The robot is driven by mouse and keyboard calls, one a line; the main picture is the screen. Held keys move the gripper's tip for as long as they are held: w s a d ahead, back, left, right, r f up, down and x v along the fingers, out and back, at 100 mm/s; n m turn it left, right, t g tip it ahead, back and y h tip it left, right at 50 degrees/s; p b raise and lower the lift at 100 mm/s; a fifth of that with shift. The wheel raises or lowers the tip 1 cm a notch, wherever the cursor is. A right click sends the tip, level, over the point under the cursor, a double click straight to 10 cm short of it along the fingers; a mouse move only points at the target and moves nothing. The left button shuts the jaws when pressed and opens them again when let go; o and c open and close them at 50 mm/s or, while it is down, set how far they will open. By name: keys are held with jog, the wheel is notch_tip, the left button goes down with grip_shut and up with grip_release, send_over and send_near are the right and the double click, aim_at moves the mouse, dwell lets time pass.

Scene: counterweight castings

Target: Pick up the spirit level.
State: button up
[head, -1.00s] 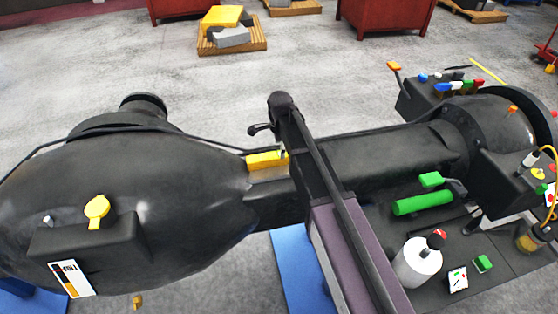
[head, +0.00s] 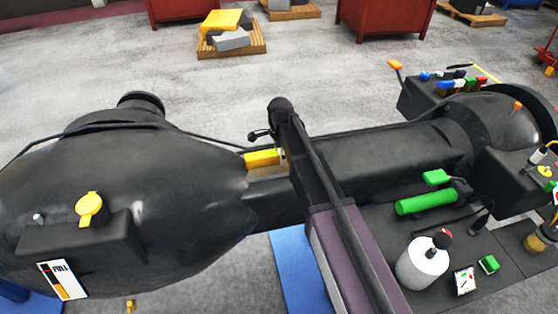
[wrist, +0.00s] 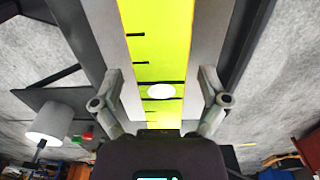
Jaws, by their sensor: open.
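The spirit level in the wrist view (wrist: 150,55) is a bright yellow-green strip with black tick marks and a white round spot. It runs up the middle of the picture with grey faces on both sides. My gripper (wrist: 160,76) is open, its two fingers on either side of the strip with gaps to it. I cannot tell how far the fingertips are above it. In the head view a short yellow bar (head: 262,159), probably the same level, shows beside a dark upright post.
A wooden pallet (head: 232,50) with yellow and grey blocks and a red bin (head: 395,18) are at the back. The grey floor between is clear.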

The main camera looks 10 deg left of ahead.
jog(key=shift+f+b, duration=0.3)
jog(key=shift+f, duration=0.2)
jog(key=shift+c, duration=0.2)
grip_shut()
